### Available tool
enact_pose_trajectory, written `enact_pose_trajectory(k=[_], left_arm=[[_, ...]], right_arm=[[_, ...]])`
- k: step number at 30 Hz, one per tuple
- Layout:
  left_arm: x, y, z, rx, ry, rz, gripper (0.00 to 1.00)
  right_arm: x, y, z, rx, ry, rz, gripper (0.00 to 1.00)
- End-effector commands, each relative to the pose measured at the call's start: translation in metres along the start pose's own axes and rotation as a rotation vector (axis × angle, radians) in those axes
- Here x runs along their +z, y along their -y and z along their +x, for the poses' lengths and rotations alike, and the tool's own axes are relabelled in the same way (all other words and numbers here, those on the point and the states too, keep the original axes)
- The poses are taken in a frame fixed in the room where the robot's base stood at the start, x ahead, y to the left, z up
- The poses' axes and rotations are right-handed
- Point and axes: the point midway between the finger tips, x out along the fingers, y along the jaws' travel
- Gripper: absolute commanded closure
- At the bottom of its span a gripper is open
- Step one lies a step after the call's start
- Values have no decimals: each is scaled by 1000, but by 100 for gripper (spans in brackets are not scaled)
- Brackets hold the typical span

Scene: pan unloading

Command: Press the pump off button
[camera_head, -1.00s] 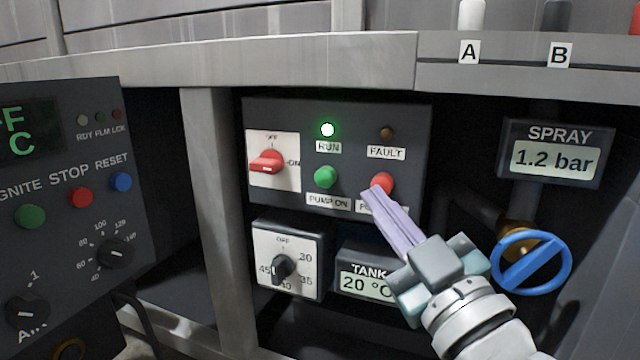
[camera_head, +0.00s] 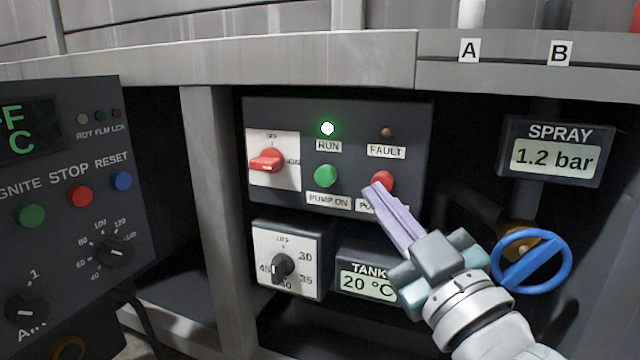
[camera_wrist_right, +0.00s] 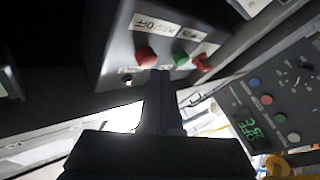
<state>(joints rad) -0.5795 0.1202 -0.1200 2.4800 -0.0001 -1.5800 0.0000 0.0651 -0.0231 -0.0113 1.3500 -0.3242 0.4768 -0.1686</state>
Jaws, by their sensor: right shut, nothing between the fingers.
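The red pump off button (camera_head: 382,180) is on the dark pump panel (camera_head: 290,112), right of the green pump on button (camera_head: 326,176). My right gripper (camera_head: 376,188) is shut and empty, its pale purple fingertips right at the lower left edge of the red button in the head view. They partly cover the label below it. The wrist view shows the red button (camera_wrist_right: 146,56) just beyond the fingertips (camera_wrist_right: 158,76); I cannot tell whether they touch. The green RUN lamp (camera_head: 327,129) is lit and the FAULT lamp (camera_head: 386,133) is dark. My left gripper is not in view.
A red rotary switch (camera_head: 267,160) is on the panel's left. Below are a dial (camera_head: 283,268) and a tank display (camera_head: 366,283). A blue valve handle (camera_head: 531,262) is right of my gripper. Another control panel (camera_head: 75,145) stands at the left, and a steel ledge (camera_head: 300,65) runs above.

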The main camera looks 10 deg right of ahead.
Motion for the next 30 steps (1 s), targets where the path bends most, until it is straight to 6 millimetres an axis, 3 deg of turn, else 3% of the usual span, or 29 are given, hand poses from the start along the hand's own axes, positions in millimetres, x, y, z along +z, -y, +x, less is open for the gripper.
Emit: enact_pose_trajectory(k=[30], left_arm=[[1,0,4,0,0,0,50]], right_arm=[[5,-5,6,-1,0,0,100]])
